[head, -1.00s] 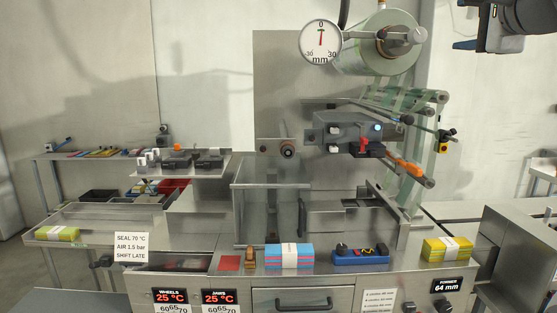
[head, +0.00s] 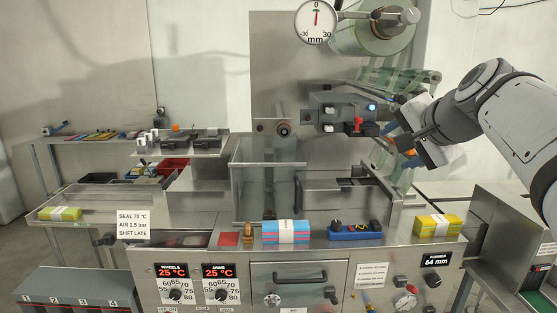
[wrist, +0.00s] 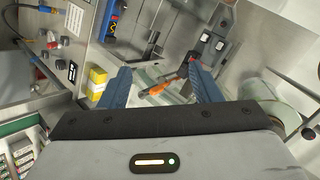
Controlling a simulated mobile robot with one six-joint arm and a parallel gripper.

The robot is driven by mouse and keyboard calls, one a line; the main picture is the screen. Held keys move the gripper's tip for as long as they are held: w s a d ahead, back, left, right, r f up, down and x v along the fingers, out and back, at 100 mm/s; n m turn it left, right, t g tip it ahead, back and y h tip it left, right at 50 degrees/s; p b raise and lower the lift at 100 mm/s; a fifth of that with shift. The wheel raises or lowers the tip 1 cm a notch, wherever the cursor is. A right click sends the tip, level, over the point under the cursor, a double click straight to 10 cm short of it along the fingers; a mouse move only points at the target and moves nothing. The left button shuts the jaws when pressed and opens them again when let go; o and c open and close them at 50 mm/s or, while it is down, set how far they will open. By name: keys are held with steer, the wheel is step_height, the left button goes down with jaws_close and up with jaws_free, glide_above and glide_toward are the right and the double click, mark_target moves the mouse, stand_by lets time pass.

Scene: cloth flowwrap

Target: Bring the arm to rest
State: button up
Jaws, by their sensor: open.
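My arm (head: 505,105) reaches in from the right in the head view. Its end is in front of the right side of the wrapping machine, beside the grey control box (head: 342,113). In the wrist view my gripper (wrist: 157,84) has its two blue fingers spread wide apart, with nothing held between them. Beyond them, an orange-tipped bar (wrist: 158,88) shows in the gap; I cannot tell how far it is from the fingers. In the head view the fingertips are hard to make out against the machine.
The film roll (head: 372,35) hangs above, left of my arm. Cloth packs, one blue and pink (head: 286,232) and one yellow (head: 438,225), lie on the machine's front ledge. A yellow pack (head: 60,214) lies on the left tray. A numbered bin (head: 75,290) stands at lower left.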

steer(key=s+a+f+n+g, duration=0.2)
steer(key=s+f, duration=0.4)
steer(key=f, duration=0.4)
steer(key=s+a+f+n+g+h, duration=0.1)
steer(key=s+a+f+n+g, duration=0.2)
steer(key=f, duration=0.7)
steer(key=s+a+f+n+g, duration=0.2)
steer(key=s+f+n, duration=0.4)
steer(key=s+f, duration=0.3)
steer(key=shift+s+a+f+g+h, duration=0.25)
steer(key=shift+s+f+g+h, duration=0.15)
steer(key=shift+s+g, duration=0.1)
